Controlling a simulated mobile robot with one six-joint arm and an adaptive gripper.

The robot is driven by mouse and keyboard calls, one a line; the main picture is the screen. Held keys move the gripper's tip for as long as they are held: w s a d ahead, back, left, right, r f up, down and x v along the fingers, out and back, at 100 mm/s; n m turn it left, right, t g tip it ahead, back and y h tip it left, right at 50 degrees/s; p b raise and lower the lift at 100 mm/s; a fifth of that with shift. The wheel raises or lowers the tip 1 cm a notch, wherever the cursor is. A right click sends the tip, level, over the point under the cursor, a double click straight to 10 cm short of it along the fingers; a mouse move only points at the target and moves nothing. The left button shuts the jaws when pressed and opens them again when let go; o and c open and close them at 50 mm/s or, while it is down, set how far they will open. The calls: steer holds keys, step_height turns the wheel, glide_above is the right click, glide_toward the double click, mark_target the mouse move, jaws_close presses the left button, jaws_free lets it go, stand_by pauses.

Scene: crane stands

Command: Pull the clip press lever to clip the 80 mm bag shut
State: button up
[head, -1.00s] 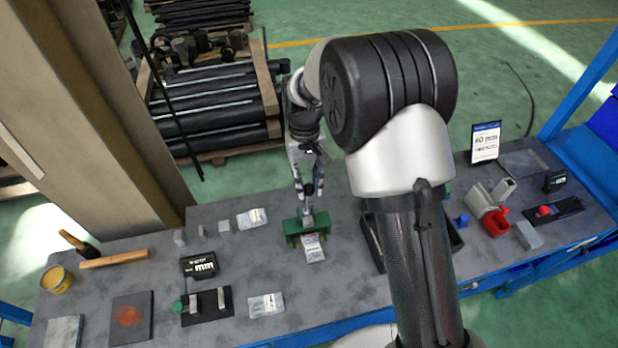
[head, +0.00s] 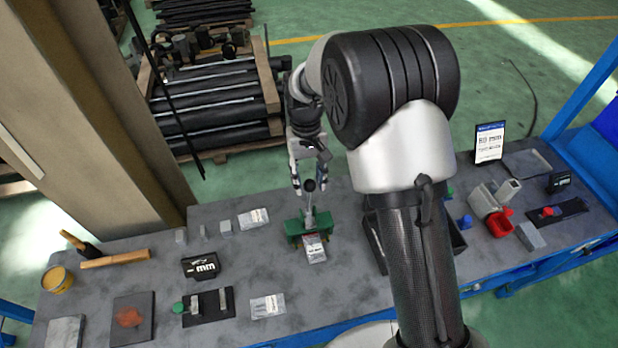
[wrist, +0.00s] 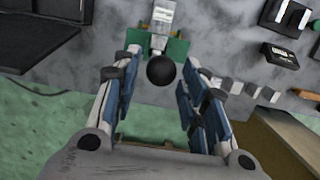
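The green clip press (head: 294,228) stands on the grey bench, with its lever upright and topped by a black ball knob (head: 309,186). A silver-grey bag (head: 315,250) lies at the press's near side, its upper end at the press mouth. My gripper (head: 310,184) is above the press with its fingers apart on either side of the knob. In the wrist view the knob (wrist: 161,70) sits between the open fingertips with gaps on both sides. The press (wrist: 176,48) and bag (wrist: 162,14) show beyond it. The bag's size cannot be read.
Other bags lie at the back (head: 253,218) and front (head: 267,306). A black "mm" sign (head: 200,266) stands to the left, near a dark fixture (head: 205,307). A black tray (head: 375,245) is right of the press, partly hidden by my arm.

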steer(key=shift+o, duration=0.3)
steer(key=shift+s, duration=0.1)
step_height(320, 180, up, 12)
steer(key=w, duration=0.1)
steer(key=shift+w+a, duration=0.2)
steer(key=shift+w, duration=0.15)
